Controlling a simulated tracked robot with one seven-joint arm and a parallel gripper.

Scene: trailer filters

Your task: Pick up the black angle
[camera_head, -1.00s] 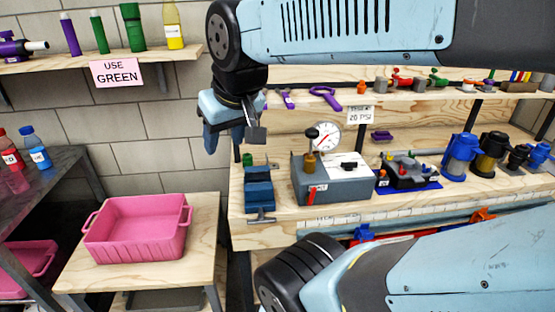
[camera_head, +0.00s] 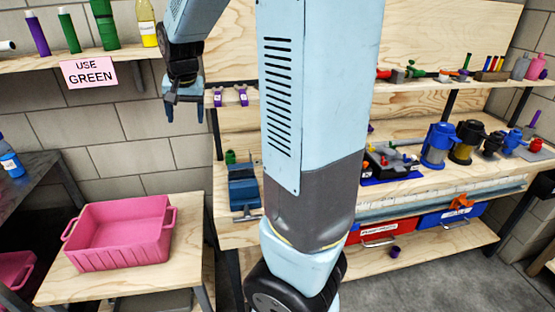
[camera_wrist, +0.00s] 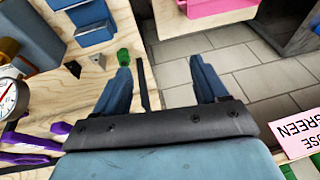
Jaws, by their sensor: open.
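A small dark, angular piece (camera_wrist: 73,68) lies on the wooden bench in the wrist view, between the gauge box and the blue vise; it looks like the black angle, but it is too small to be sure. I cannot make it out in the head view, where my arm covers part of the bench. My gripper (camera_head: 184,112) hangs fingers down above the bench's left end. In the wrist view my gripper (camera_wrist: 160,65) is open, with nothing between its fingers. The dark piece is left of the left finger, well below it.
A blue vise (camera_head: 244,188) stands on the bench's left end, with a green cap (camera_wrist: 123,57) near it. A pressure gauge (camera_wrist: 8,95) and purple tools (camera_wrist: 35,138) are at the wrist view's left. A pink bin (camera_head: 120,250) stands on a side table. Floor separates them.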

